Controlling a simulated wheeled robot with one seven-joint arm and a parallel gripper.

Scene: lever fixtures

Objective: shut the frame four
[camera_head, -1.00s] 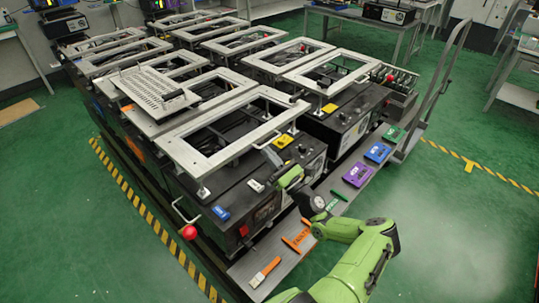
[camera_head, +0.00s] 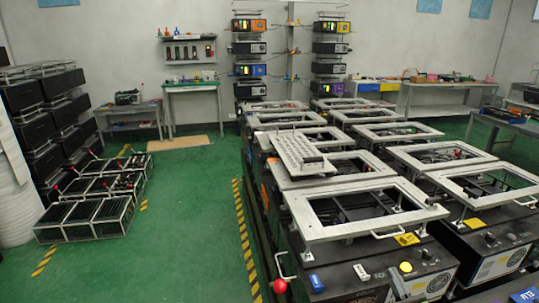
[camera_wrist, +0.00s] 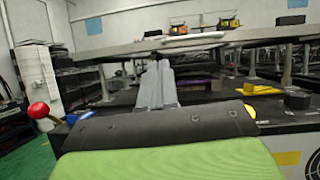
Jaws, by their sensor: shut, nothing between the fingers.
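A red-balled lever (camera_head: 280,285) is at that box's left side; the red ball also shows in the wrist view (camera_wrist: 39,110). In the wrist view a raised frame (camera_wrist: 130,48) spans the top. My gripper (camera_wrist: 158,62) is shut and empty, pointing toward the underside of this frame; contact cannot be told. No label shows which frame is number four.
More raised frames stand in two rows behind and to the right (camera_head: 440,153). A perforated plate (camera_head: 301,155) lies across the left row. Green floor (camera_head: 175,235) is clear at left; black crates (camera_head: 100,190) stand beyond.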

